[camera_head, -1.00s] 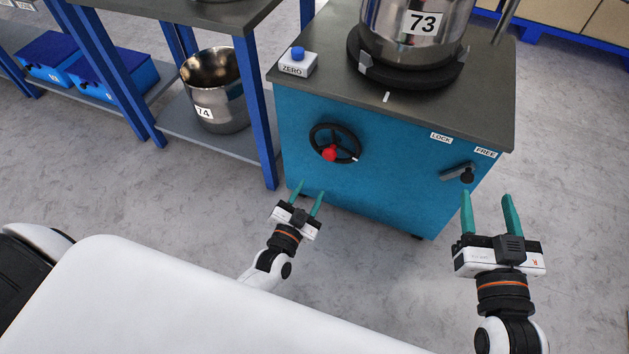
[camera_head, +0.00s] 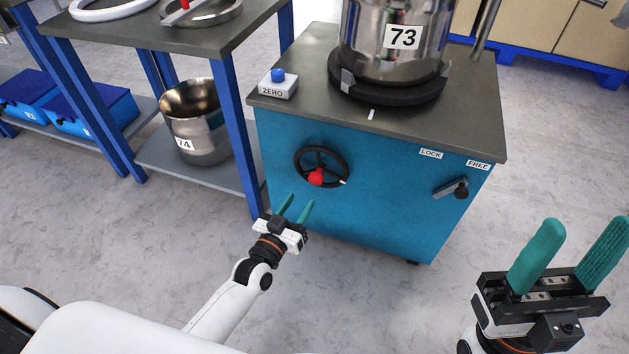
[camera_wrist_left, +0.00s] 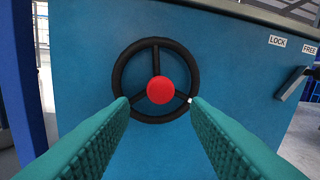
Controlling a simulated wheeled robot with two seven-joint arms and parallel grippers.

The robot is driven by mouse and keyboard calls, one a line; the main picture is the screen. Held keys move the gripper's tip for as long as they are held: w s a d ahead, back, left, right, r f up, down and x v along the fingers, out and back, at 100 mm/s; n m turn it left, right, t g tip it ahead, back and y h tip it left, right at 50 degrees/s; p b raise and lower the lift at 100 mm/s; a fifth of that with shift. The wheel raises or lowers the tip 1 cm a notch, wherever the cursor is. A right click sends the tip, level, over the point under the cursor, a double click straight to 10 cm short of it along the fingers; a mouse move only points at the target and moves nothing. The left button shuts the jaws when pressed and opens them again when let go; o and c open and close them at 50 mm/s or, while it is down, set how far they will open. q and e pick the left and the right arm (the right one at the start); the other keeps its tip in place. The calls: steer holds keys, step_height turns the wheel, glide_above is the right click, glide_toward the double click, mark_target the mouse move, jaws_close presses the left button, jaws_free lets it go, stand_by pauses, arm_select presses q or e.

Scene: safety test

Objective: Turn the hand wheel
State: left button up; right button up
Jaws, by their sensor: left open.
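The black hand wheel (camera_head: 321,166) with three spokes and a red knob (camera_head: 316,177) is on the front of the blue cabinet (camera_head: 380,190). A small white mark shows on its rim. My left gripper (camera_head: 296,206) is open and empty, in front of and below the wheel in the head view. In the left wrist view the wheel (camera_wrist_left: 118,77) lies straight ahead, its red knob (camera_wrist_left: 160,90) centred between the green fingers (camera_wrist_left: 160,108), which look apart from the rim. My right gripper (camera_head: 570,255) is open and empty at the lower right, away from the cabinet.
A lever (camera_head: 452,188) sits below LOCK and FREE labels. On the cabinet top stand a steel pot marked 73 (camera_head: 385,60) and a ZERO box with a blue button (camera_head: 278,88). A blue-legged bench (camera_head: 240,125) stands close on the left, holding pot 74 (camera_head: 200,120).

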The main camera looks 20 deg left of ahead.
mark_target(314, 180)
arm_select(q)
steer(key=w+b, duration=0.1)
steer(key=w, duration=0.2)
steer(key=w+d+b, duration=0.1)
steer(key=w, duration=0.5)
steer(key=shift+w+d+b, duration=0.1)
steer(key=shift+d+b, duration=0.15)
steer(key=shift+b, duration=0.15)
steer(key=shift+c, duration=0.5)
jaws_close()
steer(key=p, duration=0.1)
steer(key=m+p, duration=0.1)
steer(key=shift+r+p, duration=0.25)
steer(key=shift+p, duration=0.15)
steer(key=shift+f+m, duration=0.1)
steer(key=shift+m, duration=0.2)
steer(key=shift+f, duration=0.15)
